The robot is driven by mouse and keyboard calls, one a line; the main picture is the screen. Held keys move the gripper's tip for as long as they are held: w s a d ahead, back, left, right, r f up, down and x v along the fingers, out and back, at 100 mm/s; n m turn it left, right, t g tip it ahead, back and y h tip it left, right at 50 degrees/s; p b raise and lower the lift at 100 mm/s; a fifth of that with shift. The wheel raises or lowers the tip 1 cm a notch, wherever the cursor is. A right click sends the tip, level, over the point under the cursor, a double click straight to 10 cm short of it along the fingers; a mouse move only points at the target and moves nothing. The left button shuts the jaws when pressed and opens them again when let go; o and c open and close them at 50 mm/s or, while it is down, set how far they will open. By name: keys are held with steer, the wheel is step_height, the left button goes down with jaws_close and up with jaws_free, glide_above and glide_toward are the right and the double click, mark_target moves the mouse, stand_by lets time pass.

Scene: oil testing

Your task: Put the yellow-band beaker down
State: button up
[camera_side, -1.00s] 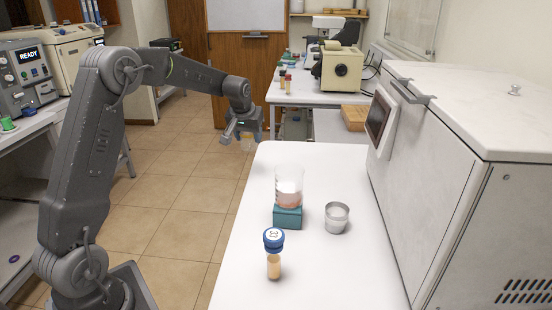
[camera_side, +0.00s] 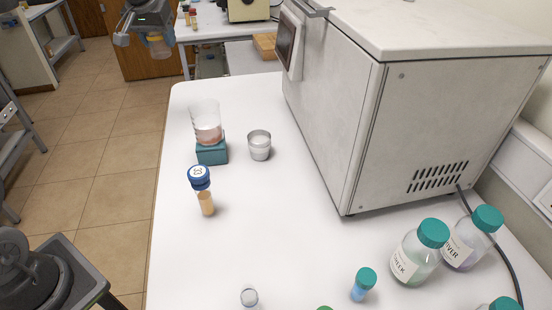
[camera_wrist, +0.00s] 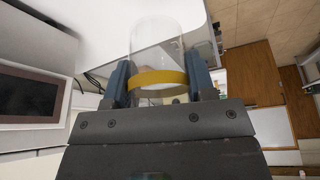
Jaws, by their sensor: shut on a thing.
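My gripper (camera_side: 142,36) is at the top left of the side view, off the far left end of the white table and above the floor. It is shut on the yellow-band beaker (camera_side: 158,47). In the wrist view the clear glass beaker (camera_wrist: 157,42) with its yellow band (camera_wrist: 158,79) sits between the two blue-grey fingers (camera_wrist: 160,72). The beaker looks empty. Nothing touches it but the fingers, as far as I can see.
The white table (camera_side: 265,215) bears a beaker with pinkish liquid (camera_side: 207,124) on a teal block (camera_side: 212,153), a metal cup (camera_side: 259,146), a blue-capped vial (camera_side: 203,190) and teal-capped bottles (camera_side: 417,258). A large white machine (camera_side: 400,95) stands at right. The table's far left corner is bare.

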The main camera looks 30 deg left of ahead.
steer(key=s+d+m+h, duration=0.1)
steer(key=s+d+m, duration=0.2)
steer(key=d, duration=0.7)
steer(key=s+d+m+h, duration=0.2)
steer(key=s+d+m, duration=0.2)
steer(key=d, duration=0.6)
steer(key=s+d+m+h, duration=0.1)
steer(key=s+d+m, duration=0.2)
steer(key=d, duration=0.7)
step_height(320, 180, down, 11)
steer(key=d+f, duration=0.2)
steer(key=d, duration=0.1)
steer(key=d+f, duration=0.2)
steer(key=d, duration=0.2)
steer(key=d+f, duration=0.3)
steer(key=d, duration=0.1)
steer(key=shift+s, duration=0.4)
steer(key=shift+d+f, duration=0.2)
steer(key=shift+f, duration=1.95)
steer(key=shift+f, duration=0.1)
